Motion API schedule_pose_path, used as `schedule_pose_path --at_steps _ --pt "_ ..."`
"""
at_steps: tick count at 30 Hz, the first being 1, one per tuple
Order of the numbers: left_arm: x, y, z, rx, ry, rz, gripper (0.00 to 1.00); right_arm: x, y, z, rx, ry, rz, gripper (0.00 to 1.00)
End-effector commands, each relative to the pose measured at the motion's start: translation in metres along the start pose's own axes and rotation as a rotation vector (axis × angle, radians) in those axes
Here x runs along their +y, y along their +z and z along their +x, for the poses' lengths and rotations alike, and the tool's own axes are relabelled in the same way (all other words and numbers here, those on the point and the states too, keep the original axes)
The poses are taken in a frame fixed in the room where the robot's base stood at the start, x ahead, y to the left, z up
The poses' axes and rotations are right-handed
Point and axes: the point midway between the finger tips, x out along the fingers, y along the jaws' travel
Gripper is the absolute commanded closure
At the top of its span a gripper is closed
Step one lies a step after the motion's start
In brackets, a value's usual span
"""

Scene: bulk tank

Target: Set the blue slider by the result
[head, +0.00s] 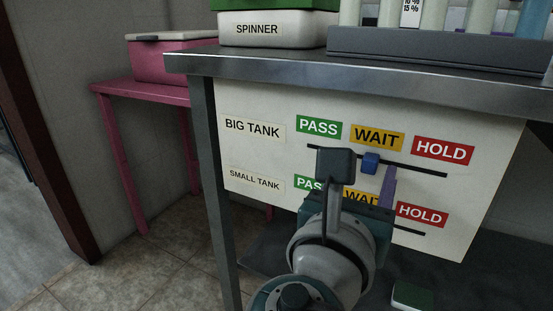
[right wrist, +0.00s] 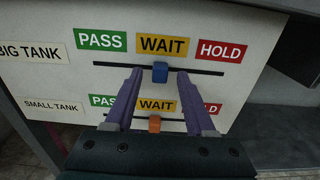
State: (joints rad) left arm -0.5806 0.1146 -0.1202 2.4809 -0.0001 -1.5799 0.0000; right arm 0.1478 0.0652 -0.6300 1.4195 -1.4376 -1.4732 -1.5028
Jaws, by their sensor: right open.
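The blue slider (head: 370,162) sits on the upper slot of the white panel, in the BIG TANK (head: 252,127) row, below the yellow WAIT label (head: 377,137). It also shows in the right wrist view (right wrist: 160,72), below the WAIT label there. The green PASS label (head: 319,126) is left of WAIT and the red HOLD label (head: 443,150) is right. My right gripper (right wrist: 159,84) is open, its purple fingers pointing at the panel, one on each side of the blue slider. I cannot tell whether they touch it. My left gripper is not in view.
An orange slider (right wrist: 154,123) sits on the lower SMALL TANK slot, below WAIT, between my fingers in the picture. A metal bench (head: 300,68) overhangs the panel, with a SPINNER box (head: 278,29) and a grey tube rack (head: 440,50) on top. A pink table (head: 125,92) stands left.

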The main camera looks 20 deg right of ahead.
Motion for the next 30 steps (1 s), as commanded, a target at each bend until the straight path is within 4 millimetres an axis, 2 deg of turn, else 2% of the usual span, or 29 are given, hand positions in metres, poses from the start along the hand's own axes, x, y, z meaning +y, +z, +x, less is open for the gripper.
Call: schedule_pose_path --at_steps 6,21,30 --pt "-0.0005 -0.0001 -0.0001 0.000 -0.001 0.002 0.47 0.0001 0.0003 0.0003 0.000 0.000 0.001 0.46" --pt "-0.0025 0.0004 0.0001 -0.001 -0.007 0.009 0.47 0.0001 0.0001 -0.0001 0.001 0.000 0.001 1.00" --pt "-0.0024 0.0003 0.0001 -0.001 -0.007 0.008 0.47 0.0001 0.0000 -0.0002 0.001 0.000 0.001 1.00"
